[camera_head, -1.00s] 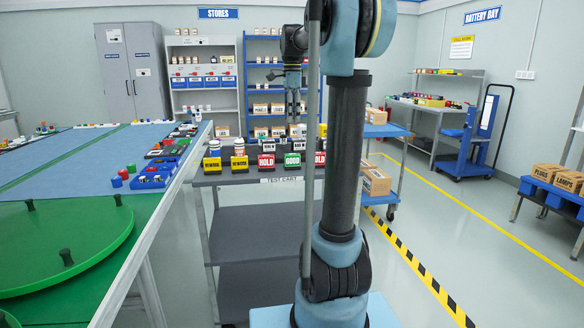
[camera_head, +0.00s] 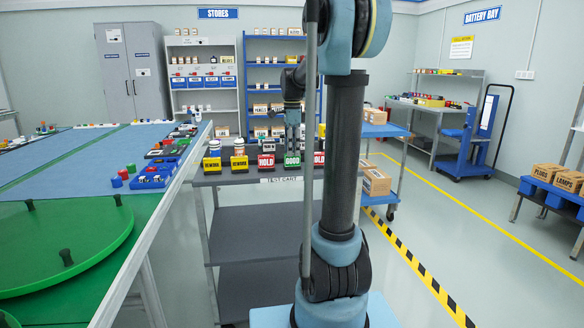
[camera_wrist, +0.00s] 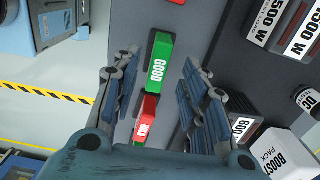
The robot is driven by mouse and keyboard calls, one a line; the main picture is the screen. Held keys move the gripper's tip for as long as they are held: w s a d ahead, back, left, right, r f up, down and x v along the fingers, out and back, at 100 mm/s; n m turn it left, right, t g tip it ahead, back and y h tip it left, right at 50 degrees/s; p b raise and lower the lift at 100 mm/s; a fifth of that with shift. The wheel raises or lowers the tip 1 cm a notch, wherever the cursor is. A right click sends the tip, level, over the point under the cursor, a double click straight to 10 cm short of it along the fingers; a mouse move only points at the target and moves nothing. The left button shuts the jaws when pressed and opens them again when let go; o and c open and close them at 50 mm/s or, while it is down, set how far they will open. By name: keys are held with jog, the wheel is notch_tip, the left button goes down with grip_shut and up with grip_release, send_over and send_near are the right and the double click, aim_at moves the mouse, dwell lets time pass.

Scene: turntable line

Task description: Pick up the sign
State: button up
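Several block-shaped signs stand on the test cart. A green GOOD sign (camera_head: 292,159) is between a red HOLD sign (camera_head: 266,161) and another red sign (camera_head: 319,158). Two yellow REWORK signs (camera_head: 212,164) (camera_head: 239,162) stand at the left. My gripper (camera_head: 292,136) is above and partly in front of the view behind the GOOD sign. In the wrist view my gripper (camera_wrist: 160,62) is open and empty, and the green GOOD sign (camera_wrist: 161,76) shows between its fingers. I cannot tell the gap to it.
The test cart (camera_head: 250,177) has a dark top. The green turntable (camera_head: 60,245) is at the left.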

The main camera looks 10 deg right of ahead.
aim_at(292, 162)
jog(key=shift+f, duration=1.9)
grip_shut()
